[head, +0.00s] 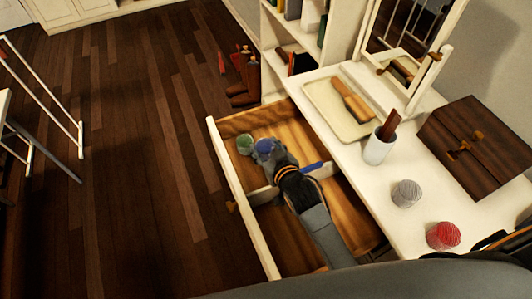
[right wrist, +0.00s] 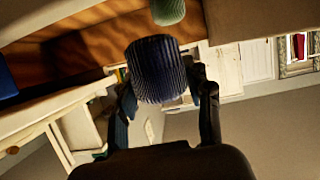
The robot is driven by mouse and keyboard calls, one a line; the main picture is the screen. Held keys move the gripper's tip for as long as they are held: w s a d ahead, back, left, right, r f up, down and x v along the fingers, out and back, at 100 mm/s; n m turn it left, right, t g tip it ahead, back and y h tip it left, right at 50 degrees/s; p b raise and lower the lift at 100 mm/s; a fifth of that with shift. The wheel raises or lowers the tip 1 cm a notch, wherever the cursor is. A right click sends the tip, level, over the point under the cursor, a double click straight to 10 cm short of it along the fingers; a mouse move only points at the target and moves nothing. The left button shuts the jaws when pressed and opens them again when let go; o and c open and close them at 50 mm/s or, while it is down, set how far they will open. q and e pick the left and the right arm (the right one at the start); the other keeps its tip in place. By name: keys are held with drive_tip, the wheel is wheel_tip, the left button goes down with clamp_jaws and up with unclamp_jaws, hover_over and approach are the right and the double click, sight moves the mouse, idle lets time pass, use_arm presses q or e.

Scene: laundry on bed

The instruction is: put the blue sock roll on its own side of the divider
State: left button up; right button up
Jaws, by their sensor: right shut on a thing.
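The blue sock roll (head: 265,147) is in my right gripper (head: 268,153), over the back compartment of the open drawer (head: 226,165). In the right wrist view the ribbed blue roll (right wrist: 158,69) sits between the two fingertips (right wrist: 165,92). A green sock roll (head: 245,145) is just left of it in the head view and close beyond it in the wrist view (right wrist: 167,10). The white divider (head: 262,196) crosses the drawer, partly hidden by my right arm. A blue patch (head: 318,169) shows at its right part. I cannot tell whether the blue roll touches the drawer floor. My left gripper is out of view.
A grey roll (head: 406,193) and a red roll (head: 443,236) sit on the white dresser top (head: 365,200). A cup (head: 379,148), a tray with a brush (head: 320,105) and a dark wooden box (head: 478,145) stand there too.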

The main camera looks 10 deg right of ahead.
sight(266, 157)
wheel_tip(266, 157, down, 3)
drive_tip(key=shift+w+f, duration=0.1)
drive_tip(key=shift+f, duration=0.2)
drive_tip(key=shift+f, duration=0.5)
drive_tip(key=o, duration=1.1)
